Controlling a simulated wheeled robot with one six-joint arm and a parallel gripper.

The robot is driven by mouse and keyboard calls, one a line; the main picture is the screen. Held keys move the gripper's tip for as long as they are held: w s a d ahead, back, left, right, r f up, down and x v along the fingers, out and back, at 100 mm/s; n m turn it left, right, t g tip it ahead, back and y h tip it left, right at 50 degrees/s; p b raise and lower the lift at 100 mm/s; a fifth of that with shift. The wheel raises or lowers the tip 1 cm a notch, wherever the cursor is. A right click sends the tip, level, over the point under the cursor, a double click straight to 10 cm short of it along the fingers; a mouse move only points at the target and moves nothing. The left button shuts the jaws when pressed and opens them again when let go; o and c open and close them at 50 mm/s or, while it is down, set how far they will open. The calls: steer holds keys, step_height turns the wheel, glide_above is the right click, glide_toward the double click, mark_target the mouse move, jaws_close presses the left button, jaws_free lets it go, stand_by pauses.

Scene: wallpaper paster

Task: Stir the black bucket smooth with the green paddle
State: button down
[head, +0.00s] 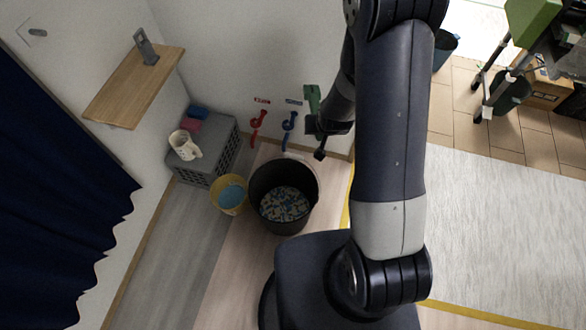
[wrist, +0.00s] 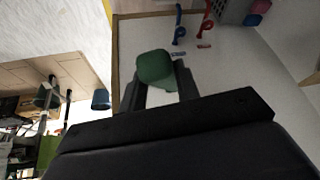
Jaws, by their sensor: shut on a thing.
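The black bucket (head: 256,179) stands on the floor left of my arm in the head view. It holds a speckled blue, yellow and pale mix (head: 284,204) that looks lumpy. The green paddle (head: 312,96) is upright close to the back wall, above and right of the bucket. My gripper (head: 318,125) is shut on it. In the wrist view the green paddle (wrist: 154,68) shows between the two black fingers of my gripper (wrist: 160,90). Its lower part is hidden by the gripper, and I cannot tell whether it touches the wall.
A red paddle (head: 257,126) and a blue paddle (head: 288,128) hang on the wall under small labels. A yellow bucket (head: 229,208) with blue contents stands left of the black bucket. A grey crate (head: 216,157) bears a cream jug (head: 184,146). A wooden shelf (head: 130,90) juts from the left wall.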

steer(key=s+a+f+g+y+b, duration=0.1)
steer(key=s+a+f+g+b, duration=0.1)
steer(key=a+f+g+b, duration=0.5)
steer(key=s+a+f+g+y+b, duration=0.1)
steer(key=a+f+g+b, duration=0.15)
steer(key=f+b, duration=0.5)
steer(key=shift+s+d+f+b, duration=0.6)
steer(key=shift+s+f, duration=1.25)
steer(key=shift+s, duration=1.4)
steer(key=shift+s+d+f+b, duration=0.25)
steer(key=shift+s+f+b, duration=0.55)
steer(key=shift+s+f, duration=1.75)
steer(key=w+f+b, duration=0.3)
steer(key=f+b, duration=0.5)
steer(key=f, duration=0.1)
steer(key=w+a+f+b, duration=0.1)
steer(key=w+f+b, duration=0.3)
steer(key=f+b, duration=0.4)
steer(key=w+a+f+b, duration=0.1)
steer(key=w+f+b, duration=0.3)
steer(key=f+b, duration=0.4)
step_height(320, 180, down, 4)
steer(key=shift+w+a+r+m, duration=0.15)
steer(key=shift+w+m, duration=0.1)
steer(key=shift+m, duration=0.15)
steer(key=shift+a+t, duration=0.1)
steer(key=shift+t, duration=0.15)
